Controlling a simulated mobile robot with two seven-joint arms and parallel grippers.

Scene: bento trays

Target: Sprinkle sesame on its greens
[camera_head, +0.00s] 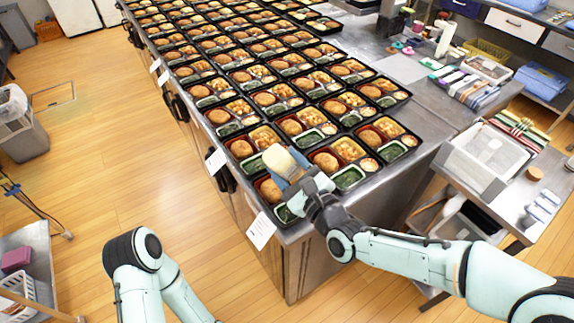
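My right gripper (293,177) reaches in from the right over the near corner of the table. It appears shut on a cream-coloured sesame container (279,159) with a blue part, held tilted above the nearest bento tray (259,194). The container and gripper cover much of that tray. A patch of its dark greens (285,214) shows below the gripper. I cannot make out any sesame on the greens. My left arm shows at the lower left, but its gripper is out of view.
Rows of black bento trays (262,103) with fried pieces, greens and other food fill the steel table (399,172). Wooden floor lies open at the left.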

